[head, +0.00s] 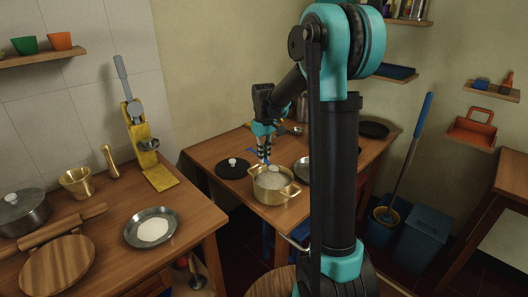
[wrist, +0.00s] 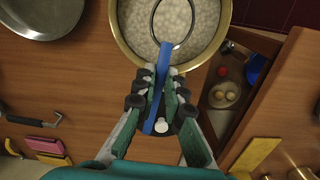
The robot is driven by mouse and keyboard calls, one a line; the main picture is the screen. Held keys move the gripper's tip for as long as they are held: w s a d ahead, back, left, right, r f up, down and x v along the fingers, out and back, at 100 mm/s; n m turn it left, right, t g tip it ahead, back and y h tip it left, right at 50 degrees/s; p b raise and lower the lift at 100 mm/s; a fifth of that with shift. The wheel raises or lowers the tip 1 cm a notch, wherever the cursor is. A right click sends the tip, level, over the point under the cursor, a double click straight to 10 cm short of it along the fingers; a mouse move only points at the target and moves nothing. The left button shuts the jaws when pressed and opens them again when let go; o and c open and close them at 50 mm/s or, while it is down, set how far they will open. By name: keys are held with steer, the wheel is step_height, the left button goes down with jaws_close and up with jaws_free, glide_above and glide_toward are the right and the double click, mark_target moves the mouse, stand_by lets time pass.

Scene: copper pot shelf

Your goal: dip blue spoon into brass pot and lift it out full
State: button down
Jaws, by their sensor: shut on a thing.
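The brass pot (head: 271,193) stands on the middle table, filled with pale, grain-like contents (head: 270,181). It also shows at the top of the wrist view (wrist: 121,40). My gripper (head: 264,156) is beside the pot, above its far-left rim. In the wrist view my gripper (wrist: 160,86) is shut on the handle of the blue spoon (wrist: 162,70). The spoon's round bowl (wrist: 154,22) lies over the pot's opening; its dark rim encloses pale grains like those around it. I cannot tell how deep the bowl sits.
A black lid (head: 232,172) with a white knob lies left of the pot. A metal pan (head: 302,168) is close on the pot's right, partly behind my arm. The left table holds a metal plate (head: 150,238) with white powder and a yellow press (head: 160,180).

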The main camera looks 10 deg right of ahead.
steer(key=shift+f, duration=0.35)
steer(key=shift+d, duration=0.1)
steer(key=shift+d, duration=0.65)
stand_by(3.0)
steer(key=shift+a, duration=0.1)
steer(key=shift+a, duration=0.65)
